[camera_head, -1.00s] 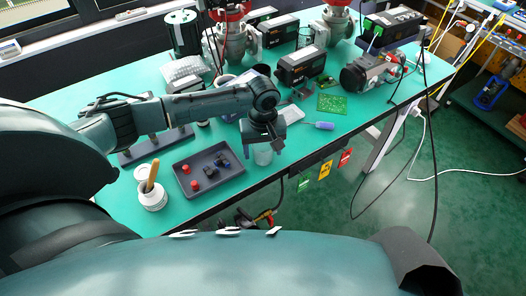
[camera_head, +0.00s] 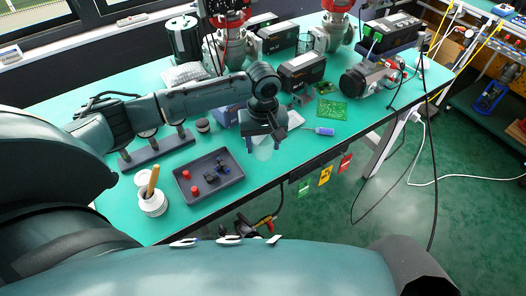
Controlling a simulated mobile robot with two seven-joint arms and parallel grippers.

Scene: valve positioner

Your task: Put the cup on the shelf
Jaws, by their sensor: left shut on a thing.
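My left gripper (camera_head: 263,138) is near the front edge of the workbench, to the right of the dark tray. It is shut on a pale, see-through cup (camera_head: 263,153), which hangs upright below the fingers. The gripper hides the cup's upper part. I cannot tell exactly how far the cup is above the bench. A shelf unit (camera_head: 478,118) with dark boards stands at the far right, well away from the cup. My right gripper does not show.
The green workbench (camera_head: 120,222) carries the tray (camera_head: 232,182) with small red and dark parts, a white pot (camera_head: 152,203) with a brush, a circuit board (camera_head: 331,110), a screwdriver (camera_head: 318,130) and black boxes (camera_head: 301,72). Cables hang at the right. Green floor (camera_head: 400,200) is open there.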

